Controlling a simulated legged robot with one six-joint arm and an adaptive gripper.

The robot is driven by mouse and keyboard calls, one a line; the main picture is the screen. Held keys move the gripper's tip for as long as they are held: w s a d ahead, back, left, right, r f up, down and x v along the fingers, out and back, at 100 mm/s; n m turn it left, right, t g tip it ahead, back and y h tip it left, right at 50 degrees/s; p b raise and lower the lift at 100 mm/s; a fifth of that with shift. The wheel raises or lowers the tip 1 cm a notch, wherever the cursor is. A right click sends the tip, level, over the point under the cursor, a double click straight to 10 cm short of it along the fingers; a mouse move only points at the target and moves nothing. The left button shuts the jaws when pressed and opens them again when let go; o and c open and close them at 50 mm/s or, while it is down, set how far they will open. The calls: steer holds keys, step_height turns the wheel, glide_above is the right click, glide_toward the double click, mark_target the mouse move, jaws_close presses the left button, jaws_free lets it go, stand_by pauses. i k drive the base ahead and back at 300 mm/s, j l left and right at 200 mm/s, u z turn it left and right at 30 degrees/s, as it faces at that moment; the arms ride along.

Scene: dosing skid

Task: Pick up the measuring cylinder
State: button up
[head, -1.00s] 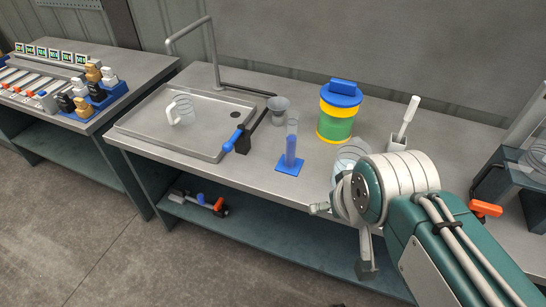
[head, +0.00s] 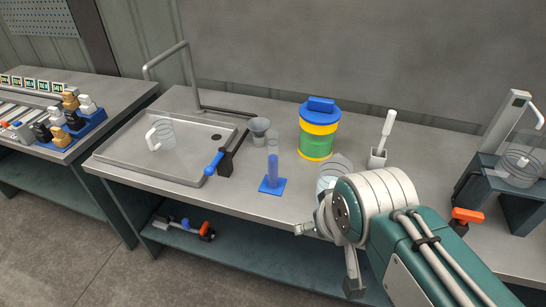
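The measuring cylinder (head: 273,165) stands upright on the bench in the head view. It is clear, with blue liquid in its lower part and a flat square blue base (head: 272,186). My gripper (head: 328,258) is at the bench's front edge, to the right of the cylinder and nearer to me, apart from it. Its two fingers are spread wide, with nothing seen between them. My wrist partly covers a clear beaker (head: 332,172) behind it.
A sink tray (head: 110,157) with a clear jug (head: 163,134) is at left. A stand (head: 500,182) is at right.

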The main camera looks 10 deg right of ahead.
mark_target(272, 184)
steer(key=j+z, duration=0.65)
steer(key=z, duration=0.3)
